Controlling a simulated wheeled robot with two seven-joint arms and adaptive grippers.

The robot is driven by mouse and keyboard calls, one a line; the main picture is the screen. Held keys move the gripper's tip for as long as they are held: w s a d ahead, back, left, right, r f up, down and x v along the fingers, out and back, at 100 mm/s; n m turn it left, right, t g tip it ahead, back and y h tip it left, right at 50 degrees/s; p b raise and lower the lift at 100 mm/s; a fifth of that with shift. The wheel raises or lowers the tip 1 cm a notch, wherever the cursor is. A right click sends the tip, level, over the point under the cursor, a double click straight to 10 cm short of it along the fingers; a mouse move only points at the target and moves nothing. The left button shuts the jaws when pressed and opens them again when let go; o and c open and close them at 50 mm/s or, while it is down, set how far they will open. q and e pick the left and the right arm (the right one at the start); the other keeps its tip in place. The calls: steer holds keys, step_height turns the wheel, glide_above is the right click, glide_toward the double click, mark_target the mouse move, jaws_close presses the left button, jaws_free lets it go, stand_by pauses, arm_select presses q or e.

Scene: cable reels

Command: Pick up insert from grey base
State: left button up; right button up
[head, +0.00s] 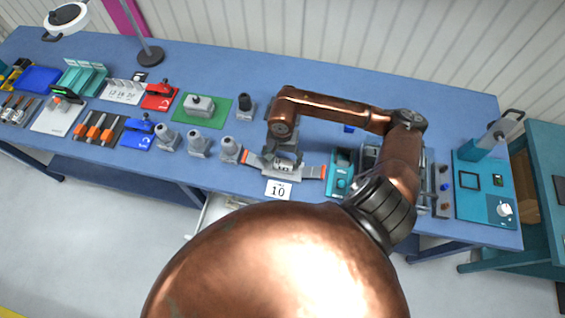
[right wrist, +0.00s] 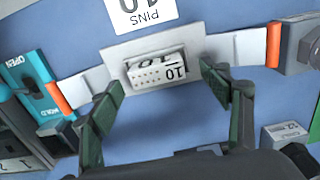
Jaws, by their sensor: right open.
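The insert (right wrist: 155,72), a small light block with dark markings and a "10" on it, sits in the grey base (right wrist: 125,52) in the right wrist view. The grey base also shows in the head view (head: 296,174), with grey straps and orange ends to its sides. My right gripper (right wrist: 160,90) is open, with one finger on each side of the insert and a gap to both. In the head view my right gripper (head: 283,160) is over the base and partly hides the insert. My left gripper is not in view.
A white card marked 10 (head: 278,190) lies in front of the base. Grey connector housings (head: 231,150) stand to its left and a teal device (head: 341,180) to its right. Further left are a green plate (head: 216,112) and a blue clamp (head: 138,134).

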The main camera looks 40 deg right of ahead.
steer(key=shift+s+f, duration=0.25)
steer(key=shift+f, duration=0.65)
steer(key=shift+w, duration=0.15)
steer(key=c, duration=0.6)
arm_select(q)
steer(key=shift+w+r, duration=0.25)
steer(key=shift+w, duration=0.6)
arm_select(e)
steer(key=c, duration=0.7)
